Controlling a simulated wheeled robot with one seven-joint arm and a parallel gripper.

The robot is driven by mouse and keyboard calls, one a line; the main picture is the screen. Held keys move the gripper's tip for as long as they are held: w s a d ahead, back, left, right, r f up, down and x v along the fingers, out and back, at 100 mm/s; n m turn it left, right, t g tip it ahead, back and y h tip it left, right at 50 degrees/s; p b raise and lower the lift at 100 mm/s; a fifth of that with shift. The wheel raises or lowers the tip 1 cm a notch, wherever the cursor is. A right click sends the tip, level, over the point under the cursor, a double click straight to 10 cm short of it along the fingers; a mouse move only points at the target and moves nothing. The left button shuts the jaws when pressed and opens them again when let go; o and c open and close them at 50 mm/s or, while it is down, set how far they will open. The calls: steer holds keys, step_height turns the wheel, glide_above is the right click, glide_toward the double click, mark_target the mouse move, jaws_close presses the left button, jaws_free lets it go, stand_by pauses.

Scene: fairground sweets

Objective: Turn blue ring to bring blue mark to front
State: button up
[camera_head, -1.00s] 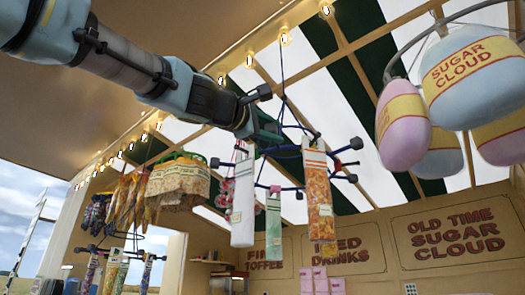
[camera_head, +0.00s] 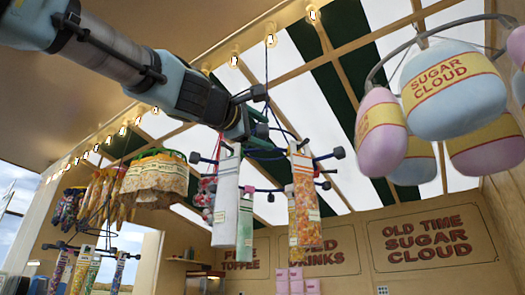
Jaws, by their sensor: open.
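The blue ring (camera_head: 268,152) hangs by a dark cord from the roof, with arms ending in dark knobs. A white bag (camera_head: 226,200), a pale green bag (camera_head: 245,225) and an orange sweet bag (camera_head: 305,200) hang from it, with a red-and-white bag partly behind the white one. My gripper (camera_head: 250,130) reaches in from the upper left to the ring's near left side, its jaws open. My gripper hides part of the ring, and I cannot tell whether it touches it. I cannot make out a blue mark.
Large pink and blue sugar cloud bags (camera_head: 450,90) hang from a curved rail at right. A popcorn-patterned bag (camera_head: 155,178) and another hanging rack of sweets (camera_head: 90,260) are at left. Lettered signs (camera_head: 430,238) line the back wall.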

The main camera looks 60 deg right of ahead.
steer(key=shift+a, duration=0.1)
steer(key=shift+a+f+b, duration=0.2)
steer(key=shift+a+b, duration=0.1)
steer(key=shift+b, duration=0.1)
steer(key=b+v, duration=0.5)
steer(key=v, duration=0.4)
steer(key=shift+a, duration=0.15)
steer(key=shift+w+r, duration=0.1)
steer(key=p, duration=0.6)
glide_toward(190, 157)
steer(key=d, duration=0.2)
steer(key=p+x, duration=0.5)
steer(key=x, duration=0.4)
steer(key=shift+d+r, duration=0.2)
steer(key=shift+r, duration=0.05)
